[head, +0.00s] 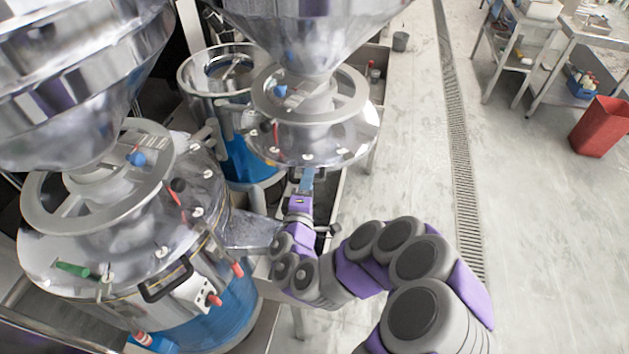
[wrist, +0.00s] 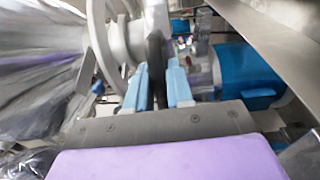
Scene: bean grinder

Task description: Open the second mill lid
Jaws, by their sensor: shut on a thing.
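The second mill stands in the middle of the head view, with a shiny round metal lid (head: 340,140) under a conical hopper. A grey ring (head: 345,103) sits above the lid. My gripper (head: 307,176) is at the lid's near edge, its blue fingers pointing at the mill. In the wrist view, my gripper (wrist: 157,88) has its two light blue fingers closed around a dark upright bar (wrist: 155,50), which looks like the lid's black handle. In the head view the handle is hidden by the fingers.
The first mill (head: 100,250), with its own hopper, ring and black handle (head: 166,282), stands close on the left. A metal drum (head: 215,65) is behind. The floor at right is open, with a drain grate (head: 455,110), a red bin (head: 602,127) and tables farther off.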

